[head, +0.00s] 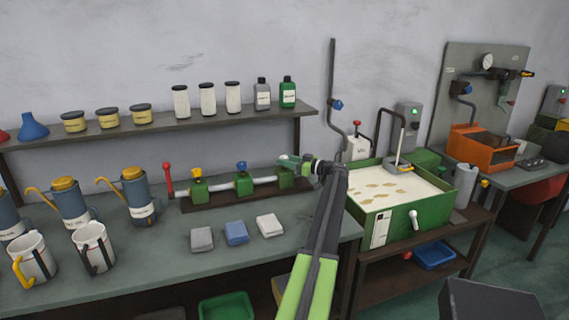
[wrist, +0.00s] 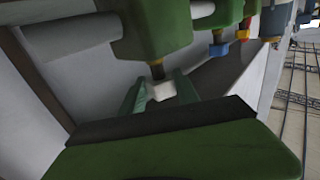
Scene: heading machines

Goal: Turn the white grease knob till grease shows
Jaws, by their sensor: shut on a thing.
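The white grease knob (wrist: 161,90) shows in the wrist view on a short brass stem under a green block (wrist: 155,30). My gripper (wrist: 159,92) has its two green fingers on either side of the knob and is shut on it. In the head view my gripper (head: 290,160) is at the right end of the bar with green blocks, at the third block (head: 285,180), and largely hides the knob there. I see no grease at the block in either view.
A yellow knob (head: 197,172) and a blue knob (head: 241,165) top the other blocks. A red-topped lever (head: 167,178) stands at the bar's left end. Grey, blue and white cloths (head: 236,233) lie in front.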

